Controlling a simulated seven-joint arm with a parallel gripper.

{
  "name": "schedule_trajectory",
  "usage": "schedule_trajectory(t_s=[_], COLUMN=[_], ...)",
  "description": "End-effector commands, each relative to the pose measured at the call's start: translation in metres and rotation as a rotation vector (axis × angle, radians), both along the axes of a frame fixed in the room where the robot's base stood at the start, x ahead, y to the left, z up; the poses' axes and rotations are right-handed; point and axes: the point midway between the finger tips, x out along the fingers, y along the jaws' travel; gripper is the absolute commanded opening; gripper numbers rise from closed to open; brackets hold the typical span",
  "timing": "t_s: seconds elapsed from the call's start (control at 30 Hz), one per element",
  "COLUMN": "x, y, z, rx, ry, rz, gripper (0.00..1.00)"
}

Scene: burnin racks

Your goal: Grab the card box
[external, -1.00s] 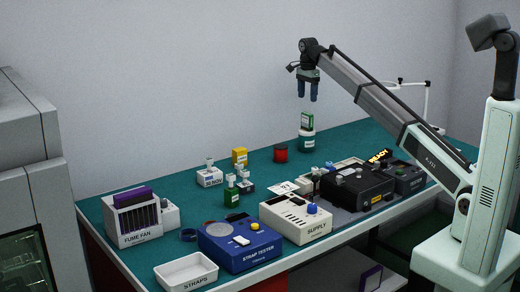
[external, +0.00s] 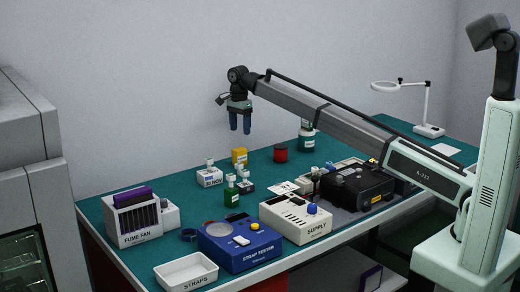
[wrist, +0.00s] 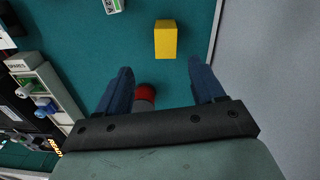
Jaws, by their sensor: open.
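A small yellow box (external: 239,157), which looks like the card box, stands upright near the back edge of the table. It also shows in the wrist view (wrist: 166,40), ahead of the fingertips and roughly between their lines. No label on it can be read. My gripper (external: 240,128) hangs fingers down, well above the table, with the yellow box below it in the external view. Its two blue fingers (wrist: 161,68) are apart in the wrist view, with nothing between the tips but green table far below.
A red cylinder (external: 281,153) stands right of the yellow box. A white box (external: 209,175) and small green-and-white bottles (external: 231,192) stand nearby to the left and front. A green-and-white jar (external: 307,138) stands behind. The wall (external: 170,90) is close behind the table.

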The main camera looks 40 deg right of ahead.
Motion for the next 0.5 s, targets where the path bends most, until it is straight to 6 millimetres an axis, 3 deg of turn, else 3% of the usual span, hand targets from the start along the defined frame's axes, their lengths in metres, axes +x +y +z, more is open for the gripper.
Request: schedule_trajectory(t_s=[0.27, 0.5], x=[0.005, 0.004], y=[0.002, 0.002], z=[-0.001, -0.019], rx=[0.007, 0.005], ry=[-0.028, -0.026], rz=[-0.150, -0.160], gripper=[0.68, 0.68])
